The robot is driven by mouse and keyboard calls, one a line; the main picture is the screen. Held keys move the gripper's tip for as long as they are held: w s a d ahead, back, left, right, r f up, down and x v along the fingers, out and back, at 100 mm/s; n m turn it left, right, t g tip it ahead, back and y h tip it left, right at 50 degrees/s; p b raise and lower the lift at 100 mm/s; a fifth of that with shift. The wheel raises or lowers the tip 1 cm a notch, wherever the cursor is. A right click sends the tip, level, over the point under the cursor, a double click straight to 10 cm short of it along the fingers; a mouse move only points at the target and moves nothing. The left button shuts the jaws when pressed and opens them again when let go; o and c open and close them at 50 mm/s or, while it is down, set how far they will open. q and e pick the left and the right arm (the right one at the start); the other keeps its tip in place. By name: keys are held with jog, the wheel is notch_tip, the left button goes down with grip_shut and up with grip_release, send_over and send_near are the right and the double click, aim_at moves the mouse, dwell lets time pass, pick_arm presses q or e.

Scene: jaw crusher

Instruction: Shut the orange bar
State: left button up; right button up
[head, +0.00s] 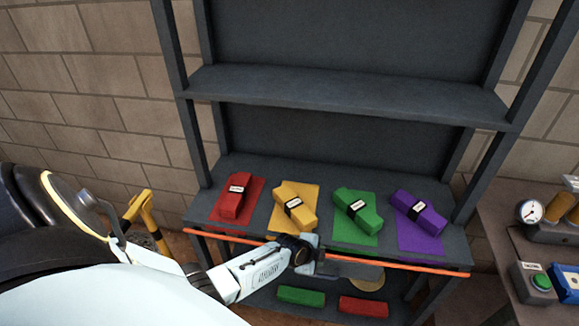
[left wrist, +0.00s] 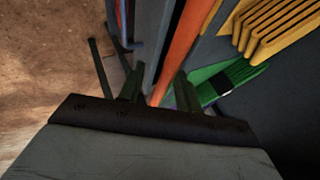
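The orange bar (head: 425,267) is a long thin rod along the front of the dark shelf unit, at the height of its work shelf. In the left wrist view the orange bar (left wrist: 181,42) runs down toward the space between my left fingers. My left gripper (left wrist: 158,92) has its fingers apart, one on each side of the bar's line. I cannot tell whether either finger touches it. In the head view my left gripper (head: 335,268) is at the middle of the bar and hides part of it. My right gripper is not in view.
Red (head: 235,197), yellow (head: 297,205), green (head: 358,209) and purple (head: 418,212) blocks lie on matching mats on the shelf (head: 330,180). Green (head: 301,296) and red (head: 364,306) pieces lie below. A bench with a gauge (head: 530,211) stands at right.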

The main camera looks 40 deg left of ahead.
pick_arm(q)
notch_tip(320, 180, down, 5)
jog(key=s+m+t+y+b, duration=0.1)
jog(key=m+t+y+b, duration=0.25)
jog(key=t+b, duration=1.25)
jog(key=s+d+g+b, duration=0.3)
jog(key=s+g, duration=0.3)
jog(key=s, duration=0.8)
jog(key=s+d+f+n+g+h, duration=0.1)
jog(key=s+d+f+n+g, duration=0.1)
jog(key=f, duration=0.5)
jog(key=s+d+f+n+g+h, duration=0.1)
jog(key=s+f+n+g+h, duration=0.1)
jog(key=f, duration=0.6)
jog(key=shift+s+d+f+g, duration=0.25)
jog(key=shift+s+d+g, duration=0.1)
jog(key=shift+s+g, duration=0.45)
jog(key=shift+n, duration=0.25)
